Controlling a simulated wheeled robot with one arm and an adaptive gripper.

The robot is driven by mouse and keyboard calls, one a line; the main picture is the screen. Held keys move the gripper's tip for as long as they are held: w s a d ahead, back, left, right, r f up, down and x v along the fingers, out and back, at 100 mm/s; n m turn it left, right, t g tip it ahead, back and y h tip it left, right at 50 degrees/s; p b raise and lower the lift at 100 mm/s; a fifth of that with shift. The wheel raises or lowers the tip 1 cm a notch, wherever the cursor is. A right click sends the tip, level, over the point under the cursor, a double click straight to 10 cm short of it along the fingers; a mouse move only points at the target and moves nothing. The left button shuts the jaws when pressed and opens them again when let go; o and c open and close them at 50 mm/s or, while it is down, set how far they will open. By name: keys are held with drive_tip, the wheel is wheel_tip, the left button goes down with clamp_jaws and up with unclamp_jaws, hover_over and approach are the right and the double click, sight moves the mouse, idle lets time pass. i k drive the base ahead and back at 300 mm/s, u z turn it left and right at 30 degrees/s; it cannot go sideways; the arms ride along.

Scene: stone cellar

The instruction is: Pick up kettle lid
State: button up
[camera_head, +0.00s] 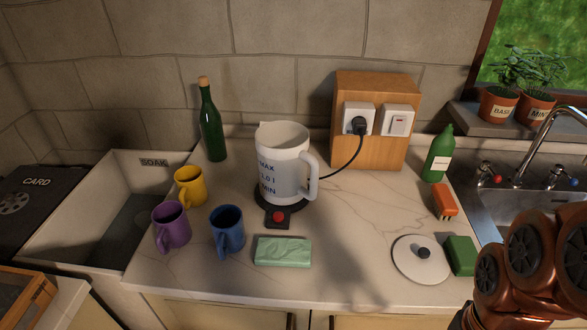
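The kettle lid (419,262) is a round white disc with a dark knob at its centre. It lies knob up on the marble counter, near the front edge at the right. The white kettle (283,166) stands open on its dark base (278,216), left of the lid and further back. My copper-coloured arm shows at the lower right, to the right of the lid. My gripper's fingertips are not in view.
A green sponge (461,255) sits close to the lid's right side, with an orange brush (445,201) behind. A green packet (283,251) and several mugs (227,230) stand left. The sink (530,211) is at the right. Counter between packet and lid is clear.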

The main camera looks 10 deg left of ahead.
sight(419, 259)
drive_tip(key=u, duration=1.2)
drive_tip(key=k, duration=0.55)
drive_tip(key=u, duration=0.35)
